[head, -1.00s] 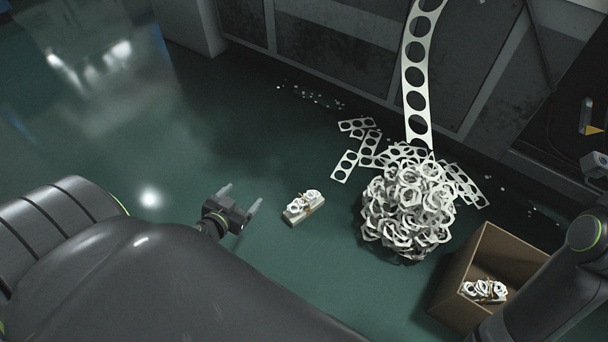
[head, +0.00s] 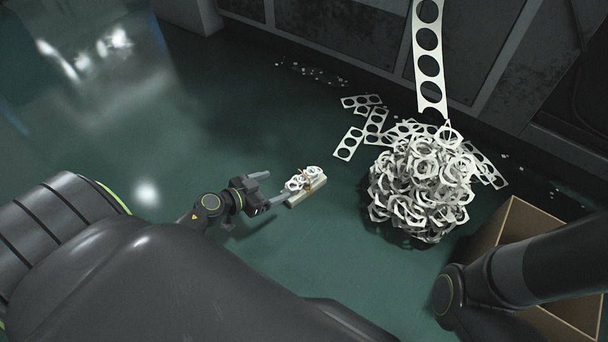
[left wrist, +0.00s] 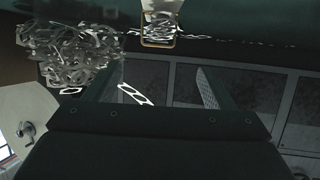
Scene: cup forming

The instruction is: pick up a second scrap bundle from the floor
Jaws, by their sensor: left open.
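The scrap bundle (head: 305,182) lies on the green floor, several white ring-shaped scraps tied on a pale block. My left gripper (head: 276,187) is open just left of it, fingers pointing toward it. The near finger's tip is close to the block's near end; I cannot tell whether they touch. In the left wrist view the bundle (left wrist: 160,27) is at the top, beyond the open fingers (left wrist: 160,72), with nothing between them. My right gripper is out of view; only my right arm shows at lower right.
A large heap of scrap rings (head: 420,190) stands right of the bundle. Flat punched strips (head: 375,127) lie behind it, and one strip (head: 430,60) hangs above.

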